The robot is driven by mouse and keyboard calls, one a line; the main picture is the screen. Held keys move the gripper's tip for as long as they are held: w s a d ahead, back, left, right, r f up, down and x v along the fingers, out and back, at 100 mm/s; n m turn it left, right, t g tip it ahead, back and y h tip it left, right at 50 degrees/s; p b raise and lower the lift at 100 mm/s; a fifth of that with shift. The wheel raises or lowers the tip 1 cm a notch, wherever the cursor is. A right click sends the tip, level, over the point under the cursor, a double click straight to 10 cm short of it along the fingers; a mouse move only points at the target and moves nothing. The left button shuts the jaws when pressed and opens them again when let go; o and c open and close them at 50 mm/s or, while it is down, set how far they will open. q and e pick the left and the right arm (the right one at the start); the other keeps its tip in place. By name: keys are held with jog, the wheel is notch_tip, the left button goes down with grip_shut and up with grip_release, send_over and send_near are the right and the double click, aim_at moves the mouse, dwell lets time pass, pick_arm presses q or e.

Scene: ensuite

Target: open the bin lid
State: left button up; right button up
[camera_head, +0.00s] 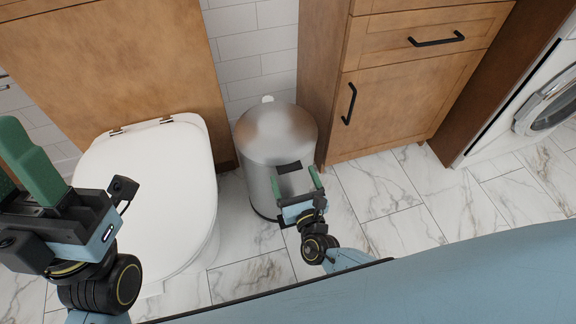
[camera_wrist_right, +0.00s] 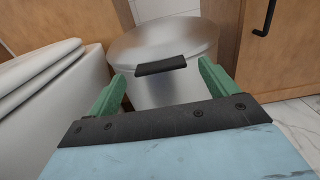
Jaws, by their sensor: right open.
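The bin (camera_head: 258,180) is a brushed-metal cylinder standing on the floor between the toilet and the wooden cabinet. Its domed lid (camera_head: 276,128) is shut. A dark handle (camera_head: 289,167) sticks out at the lid's front edge; it also shows in the right wrist view (camera_wrist_right: 161,66). My right gripper (camera_head: 295,177) is open in front of the bin, its green fingers on either side of the handle. In the right wrist view the handle lies between and just beyond the fingertips (camera_wrist_right: 160,76), with nothing gripped. My left gripper (camera_head: 28,160) is over the toilet's left side, its fingers partly cut off.
The white toilet (camera_head: 160,170) with its lid down stands close to the bin's left. A wooden cabinet (camera_head: 400,110) with black handles is close on the right. A washing machine (camera_head: 545,105) is farther right. Marble floor (camera_head: 400,200) is open to the right.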

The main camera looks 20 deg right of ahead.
jog(key=shift+w, duration=0.75)
jog(key=shift+c, duration=0.4)
jog(key=c, duration=1.3)
